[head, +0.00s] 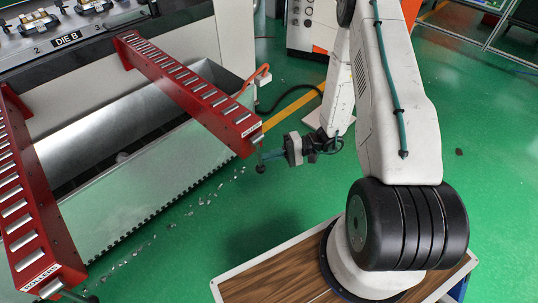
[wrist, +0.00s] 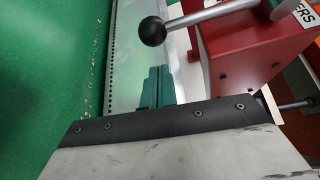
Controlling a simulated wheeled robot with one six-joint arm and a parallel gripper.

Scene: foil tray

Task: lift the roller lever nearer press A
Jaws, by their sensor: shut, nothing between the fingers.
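Two red roller rails each end in a lever with a black ball knob. The lever of the middle rail (head: 261,167) hangs at its near end, and its knob and grey rod show large in the wrist view (wrist: 152,31). The lever of the left rail (head: 92,299) is at the bottom left edge. My gripper (head: 267,155) is beside the middle rail's end, its teal fingers pointing at that lever. In the wrist view the fingers (wrist: 158,72) are together and empty, with the knob beyond their tips. I see no press A label.
The middle red rail (head: 190,88) and left red rail (head: 22,200) extend from a machine marked DIE B (head: 66,39). A metal bin (head: 140,190) stands between them. Small scraps lie on the green floor (head: 190,260).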

